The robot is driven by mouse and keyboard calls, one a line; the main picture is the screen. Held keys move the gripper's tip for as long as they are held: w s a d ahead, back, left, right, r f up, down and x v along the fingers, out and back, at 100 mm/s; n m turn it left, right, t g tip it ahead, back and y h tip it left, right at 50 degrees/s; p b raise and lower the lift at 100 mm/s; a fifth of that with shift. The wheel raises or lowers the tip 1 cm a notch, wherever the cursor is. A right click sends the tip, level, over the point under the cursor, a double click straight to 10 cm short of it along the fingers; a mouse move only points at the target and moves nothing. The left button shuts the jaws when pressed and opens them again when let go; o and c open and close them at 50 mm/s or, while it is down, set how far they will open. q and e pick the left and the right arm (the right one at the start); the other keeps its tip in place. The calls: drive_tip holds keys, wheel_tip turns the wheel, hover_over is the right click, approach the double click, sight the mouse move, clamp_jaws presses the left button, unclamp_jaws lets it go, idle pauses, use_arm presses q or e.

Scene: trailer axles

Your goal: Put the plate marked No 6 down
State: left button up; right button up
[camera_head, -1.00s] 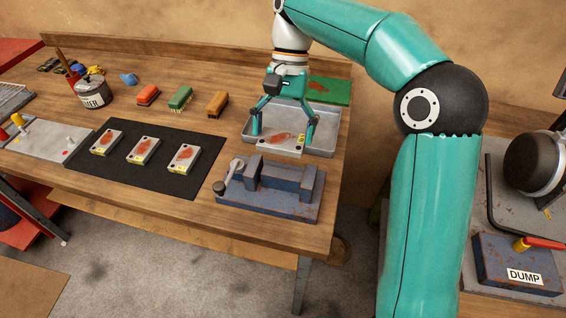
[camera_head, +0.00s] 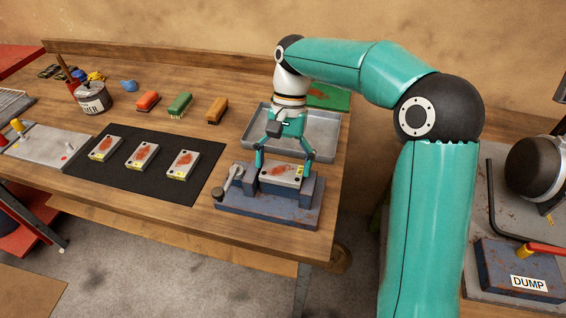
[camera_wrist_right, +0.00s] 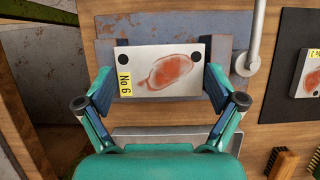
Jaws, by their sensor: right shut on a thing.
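The plate marked No 6 (camera_head: 281,173) is a light metal block with a reddish-brown smear, two dark holes and a yellow label. My right gripper (camera_head: 284,165) is shut on it by its two ends. The label "No 6" reads clearly on the plate in the right wrist view (camera_wrist_right: 164,70). The plate is at the blue-grey vise (camera_head: 268,208), over or between its jaws; I cannot tell whether it touches them. The right gripper's fingers also show in the right wrist view (camera_wrist_right: 160,92). My left gripper is not in view.
A grey metal tray (camera_head: 325,130) lies behind the vise. Several similar plates lie on a black mat (camera_head: 128,184) to the left. Three brushes (camera_head: 180,102) and a labelled pot (camera_head: 93,98) stand farther back. The vise handle (camera_head: 232,177) sticks up at its left.

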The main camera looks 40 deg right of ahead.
drive_tip(key=shift+f, duration=0.35)
drive_tip(key=shift+f, duration=0.15)
drive_tip(key=o, duration=1.4)
drive_tip(key=shift+r, duration=0.55)
drive_tip(key=p+v, duration=0.2)
drive_tip(key=v, duration=1)
drive_tip(key=shift+p, duration=0.35)
